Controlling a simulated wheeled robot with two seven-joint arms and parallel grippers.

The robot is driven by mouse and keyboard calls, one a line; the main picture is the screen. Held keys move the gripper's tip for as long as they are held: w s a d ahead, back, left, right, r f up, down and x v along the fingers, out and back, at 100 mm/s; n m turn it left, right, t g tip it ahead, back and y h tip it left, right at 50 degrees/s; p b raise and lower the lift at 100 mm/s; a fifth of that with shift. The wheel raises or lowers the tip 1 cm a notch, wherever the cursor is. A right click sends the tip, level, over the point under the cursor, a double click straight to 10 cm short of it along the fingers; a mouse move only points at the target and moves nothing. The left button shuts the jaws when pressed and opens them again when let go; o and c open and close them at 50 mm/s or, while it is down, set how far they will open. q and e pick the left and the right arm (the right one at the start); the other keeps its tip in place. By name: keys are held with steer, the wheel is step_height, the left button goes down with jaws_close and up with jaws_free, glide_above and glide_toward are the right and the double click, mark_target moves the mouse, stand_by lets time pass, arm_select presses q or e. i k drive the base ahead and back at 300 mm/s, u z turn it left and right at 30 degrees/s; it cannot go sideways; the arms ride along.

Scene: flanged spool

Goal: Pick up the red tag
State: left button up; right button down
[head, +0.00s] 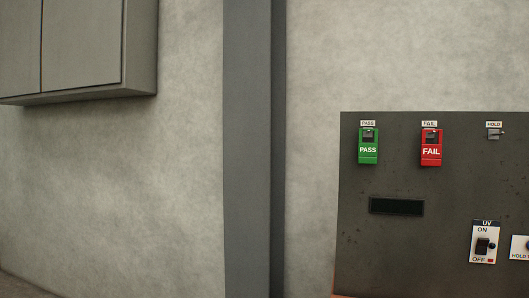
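The red tag (431,150) reads FAIL and hangs on the dark panel in the right half of the head view, under a small FAIL label. A green tag (368,149) reading PASS hangs to its left under a PASS label. Neither of my grippers is in view, so their state and distance from the red tag do not show.
The dark panel (400,250) also bears an empty HOLD hook (495,134), a dark slot (397,206) and a UV switch (484,243). A grey pillar (248,150) stands left of it. A grey cabinet (80,45) hangs at upper left.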

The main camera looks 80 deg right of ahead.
mark_target(431, 154)
steer(key=i, duration=0.3)
steer(key=z, duration=3.4)
